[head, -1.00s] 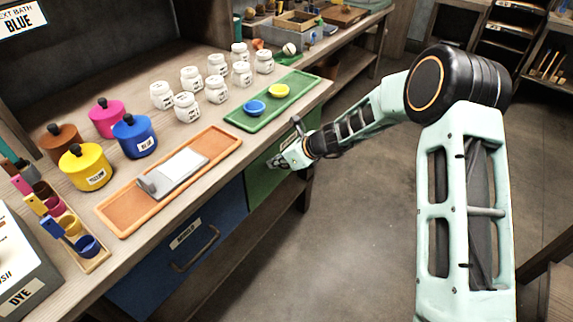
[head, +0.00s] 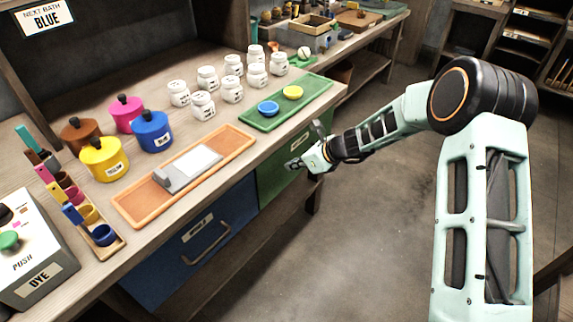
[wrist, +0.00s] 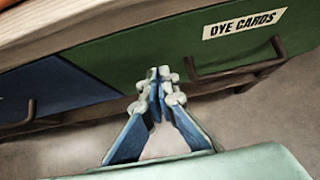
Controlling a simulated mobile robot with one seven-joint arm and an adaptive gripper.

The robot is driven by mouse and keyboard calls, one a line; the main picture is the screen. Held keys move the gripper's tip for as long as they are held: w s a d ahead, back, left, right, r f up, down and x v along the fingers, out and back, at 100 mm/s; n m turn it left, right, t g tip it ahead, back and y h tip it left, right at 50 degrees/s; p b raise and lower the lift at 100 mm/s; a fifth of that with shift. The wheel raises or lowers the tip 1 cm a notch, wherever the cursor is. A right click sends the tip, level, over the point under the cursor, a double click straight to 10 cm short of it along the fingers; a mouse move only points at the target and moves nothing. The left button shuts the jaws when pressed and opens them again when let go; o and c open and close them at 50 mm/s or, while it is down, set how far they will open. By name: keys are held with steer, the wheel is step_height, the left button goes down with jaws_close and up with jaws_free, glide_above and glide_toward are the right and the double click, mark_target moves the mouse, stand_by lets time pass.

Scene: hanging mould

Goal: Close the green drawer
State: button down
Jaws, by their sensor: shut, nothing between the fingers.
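The green drawer (head: 272,184) is under the counter, right of a blue drawer, and my gripper covers part of its front in the head view. The wrist view shows its green front (wrist: 140,48) with a "DYE CARDS" label and a dark bar handle (wrist: 238,70). Its front looks about level with the blue one; I cannot tell whether a small gap is left. My gripper (head: 294,165) is at the green front. Its fingertips (wrist: 157,76) are together and empty, left of the handle. I cannot tell whether they touch the front.
The blue drawer (head: 190,240) has its own handle. On the counter stand a green tray (head: 262,122) with two small dishes, an orange tray (head: 135,207), white jars, coloured pots and a grey dye box (head: 40,275). The floor (head: 375,230) right of the counter is clear.

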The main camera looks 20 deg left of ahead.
steer(key=p+v, duration=0.1)
steer(key=v, duration=0.9)
steer(key=shift+s+d, duration=0.15)
steer(key=shift+d, duration=0.45)
